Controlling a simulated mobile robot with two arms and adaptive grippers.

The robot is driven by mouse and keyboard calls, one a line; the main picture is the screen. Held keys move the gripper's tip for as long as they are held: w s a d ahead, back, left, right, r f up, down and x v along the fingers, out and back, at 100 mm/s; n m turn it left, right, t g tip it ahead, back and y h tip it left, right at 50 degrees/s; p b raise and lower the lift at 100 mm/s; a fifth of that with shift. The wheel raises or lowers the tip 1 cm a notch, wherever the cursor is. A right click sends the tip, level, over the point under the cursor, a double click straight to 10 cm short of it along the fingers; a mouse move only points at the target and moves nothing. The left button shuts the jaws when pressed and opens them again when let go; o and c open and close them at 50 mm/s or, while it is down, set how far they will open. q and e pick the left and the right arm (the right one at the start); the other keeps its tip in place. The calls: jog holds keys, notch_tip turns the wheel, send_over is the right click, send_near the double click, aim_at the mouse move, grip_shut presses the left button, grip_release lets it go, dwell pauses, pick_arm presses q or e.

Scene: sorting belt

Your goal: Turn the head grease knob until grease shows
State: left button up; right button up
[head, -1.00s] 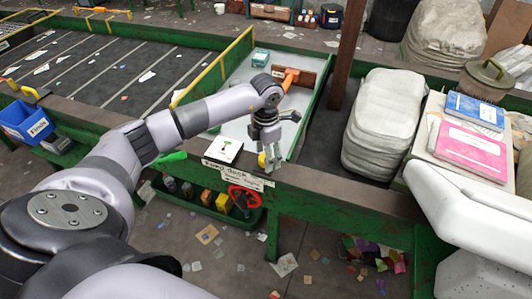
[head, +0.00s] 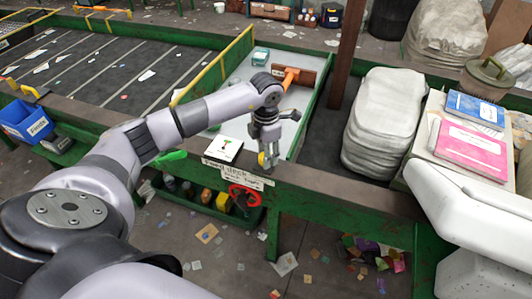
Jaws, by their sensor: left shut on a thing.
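A small yellow knob (head: 262,159) sits on the green frame's front rail, just above a handwritten label board (head: 232,172). My left gripper (head: 268,162) reaches down to the rail, its fingers closed around the yellow knob and hiding much of it. The label's words are too small to read surely, so I cannot confirm the knob's name. I can make out no grease. A red handwheel (head: 244,198) is below the label. My right gripper is not in view.
Grey sacks (head: 385,125) and pink (head: 472,146) and blue (head: 475,108) folders are to the right. A blue bin (head: 27,122) stands left.

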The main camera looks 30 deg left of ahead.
pick_arm(q)
jog(key=shift+f+m+b, duration=0.2)
jog(key=shift+m+b, duration=0.4)
jog(key=shift+b, duration=0.25)
jog(key=m+b, duration=0.4)
jog(key=b, duration=0.1)
jog(key=shift+m, duration=0.4)
jog(key=shift+r+m+b, duration=0.15)
jog(key=shift+m+b, duration=1.4)
jog(key=shift+m, duration=0.25)
jog(key=shift+r, duration=0.1)
jog(key=o, duration=1.1)
jog(key=shift+o, duration=0.2)
notch_tip(320, 180, up, 12)
